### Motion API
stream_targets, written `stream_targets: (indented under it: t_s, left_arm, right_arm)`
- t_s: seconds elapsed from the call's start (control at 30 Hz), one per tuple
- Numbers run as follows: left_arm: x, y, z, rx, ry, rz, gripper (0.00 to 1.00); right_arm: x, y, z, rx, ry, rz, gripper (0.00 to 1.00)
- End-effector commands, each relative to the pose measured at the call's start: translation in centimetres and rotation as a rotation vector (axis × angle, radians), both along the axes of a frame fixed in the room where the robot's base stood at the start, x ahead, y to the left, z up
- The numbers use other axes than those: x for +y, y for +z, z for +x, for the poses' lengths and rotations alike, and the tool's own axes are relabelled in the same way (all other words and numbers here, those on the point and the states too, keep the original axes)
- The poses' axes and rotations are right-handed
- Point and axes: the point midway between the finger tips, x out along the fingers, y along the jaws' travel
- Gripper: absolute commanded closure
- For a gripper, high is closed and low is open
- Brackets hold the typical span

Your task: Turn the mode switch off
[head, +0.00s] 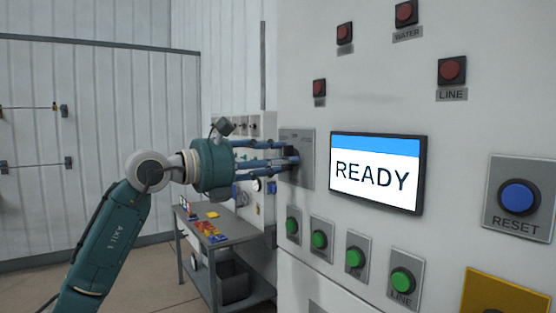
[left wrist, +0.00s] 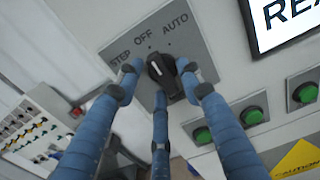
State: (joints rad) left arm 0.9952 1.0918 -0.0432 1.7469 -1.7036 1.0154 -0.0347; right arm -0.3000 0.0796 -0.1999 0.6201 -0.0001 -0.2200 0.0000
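The mode switch is a black rotary knob (left wrist: 161,70) on a grey plate (left wrist: 190,38) labelled STEP, OFF and AUTO in the left wrist view. I cannot tell for certain which label its pale mark points to. In the head view the plate (head: 306,141) sits left of the screen, and my fingers partly cover it. My left gripper (head: 286,161) reaches the plate from the left. In the left wrist view its three blue fingers (left wrist: 160,80) are spread around the knob, with a gap at the left finger. My right gripper is not in view.
A screen (head: 376,172) reading READY stands out right of the switch. Green buttons (head: 355,257) line the panel below it, and a blue RESET button (head: 518,196) is at the right. Red lamps (head: 452,70) are above. A grey bench (head: 222,241) with coloured parts stands behind my left arm.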

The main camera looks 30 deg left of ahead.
Motion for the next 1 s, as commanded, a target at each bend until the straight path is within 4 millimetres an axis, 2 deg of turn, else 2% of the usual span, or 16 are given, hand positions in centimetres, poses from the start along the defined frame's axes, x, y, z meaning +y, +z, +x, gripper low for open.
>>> stream_targets:
  t_s: [0.37, 1.0]
  left_arm:
    - [0.3, 0.0, -0.5, -0.001, 0.003, 0.0, 0.6]
    - [3.6, -0.1, -8.8, 0.001, 0.0, -0.002, 0.6]
  right_arm:
    - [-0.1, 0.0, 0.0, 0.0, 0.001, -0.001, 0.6]
    - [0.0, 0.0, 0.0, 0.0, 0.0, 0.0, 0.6]
